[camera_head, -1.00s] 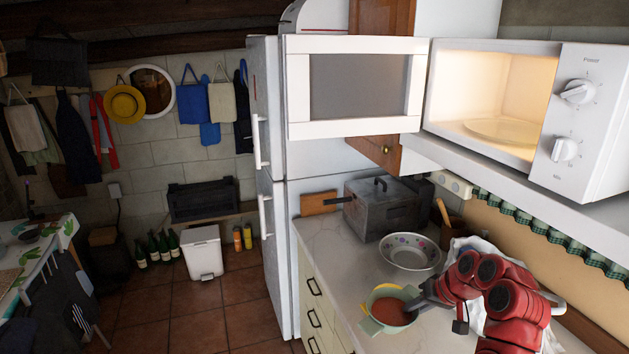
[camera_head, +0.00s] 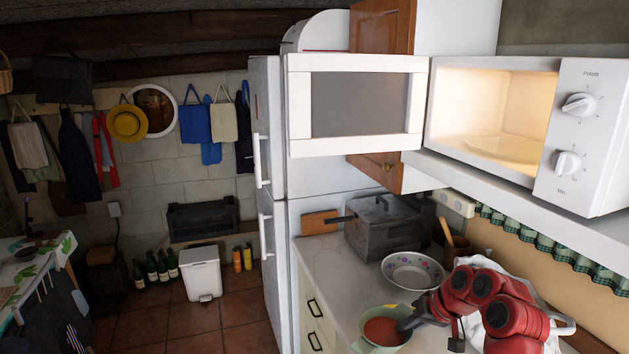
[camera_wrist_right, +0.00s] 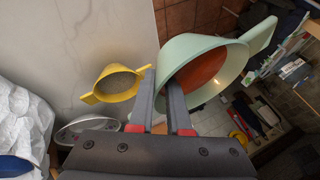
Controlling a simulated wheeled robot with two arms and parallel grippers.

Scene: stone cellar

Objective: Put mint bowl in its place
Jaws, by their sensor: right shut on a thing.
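The mint bowl (camera_head: 378,346) holds an orange-red filling and is near the bottom of the head view, by the counter's front edge. My right gripper (camera_head: 407,324) is shut on its rim. In the right wrist view, the fingers (camera_wrist_right: 166,100) clasp the wall of the mint bowl (camera_wrist_right: 185,55), and brown floor shows beyond it. The bowl looks a little tilted there. An open microwave (camera_head: 492,100) with a lit interior and a plate inside stands on the shelf above. My left gripper is not in view.
A yellow bowl (camera_wrist_right: 106,88) with handles shows over the counter in the wrist view. A patterned white bowl (camera_head: 412,286), a grey metal box (camera_head: 384,238) and a wooden board (camera_head: 319,223) stand on the counter (camera_head: 335,262). The microwave door (camera_head: 354,136) sticks out left.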

